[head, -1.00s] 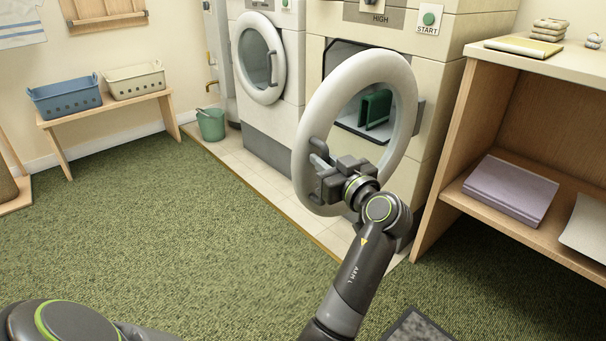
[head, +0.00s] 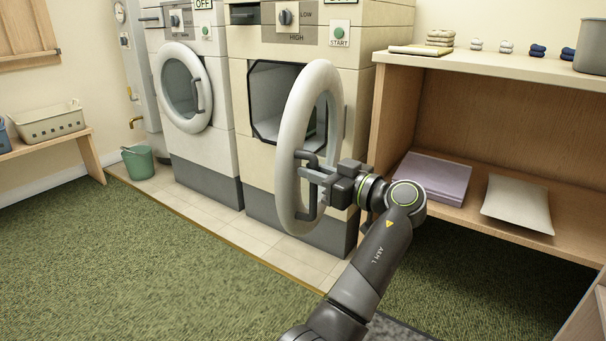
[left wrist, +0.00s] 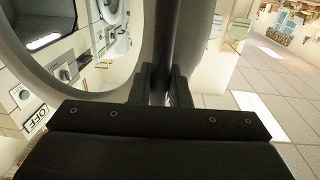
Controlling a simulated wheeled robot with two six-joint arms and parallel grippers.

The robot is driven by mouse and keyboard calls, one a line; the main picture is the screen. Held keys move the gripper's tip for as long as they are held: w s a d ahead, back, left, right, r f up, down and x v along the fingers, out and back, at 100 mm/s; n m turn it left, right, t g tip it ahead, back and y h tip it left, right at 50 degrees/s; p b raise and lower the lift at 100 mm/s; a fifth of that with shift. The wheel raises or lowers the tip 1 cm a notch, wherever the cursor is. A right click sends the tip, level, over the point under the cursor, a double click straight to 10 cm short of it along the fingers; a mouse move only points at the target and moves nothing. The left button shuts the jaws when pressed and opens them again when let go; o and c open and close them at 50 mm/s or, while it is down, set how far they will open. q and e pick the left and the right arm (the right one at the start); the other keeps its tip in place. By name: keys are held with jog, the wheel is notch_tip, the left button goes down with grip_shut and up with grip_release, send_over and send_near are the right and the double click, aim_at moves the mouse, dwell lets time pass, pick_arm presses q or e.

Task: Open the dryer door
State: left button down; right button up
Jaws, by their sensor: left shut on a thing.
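The dryer (head: 241,120) is the beige machine on the right, and its dark opening (head: 268,95) is uncovered. Its round white door (head: 292,125) stands well open, swung out toward me and seen at a slant. My left gripper (head: 322,178) is shut on the grey door handle (head: 311,206) on the door's outer face. In the left wrist view the gripper's fingers (left wrist: 163,90) close around the dark handle bar (left wrist: 170,40), with the door's ring beside it. My right gripper is not in view.
A second machine (head: 215,160) with its round door shut stands to the left. A green bucket (head: 138,163) is by the wall. A wooden shelf unit (head: 400,95) is close to the right of the dryer and my arm. Green carpet (head: 150,270) in front is clear.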

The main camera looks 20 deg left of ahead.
pick_arm(q)
jog(key=shift+w+d+r, duration=0.1)
jog(key=shift+d+r, duration=0.05)
jog(key=shift+d, duration=0.15)
jog(key=c, duration=1.4)
grip_release()
jog(key=shift+f, duration=0.2)
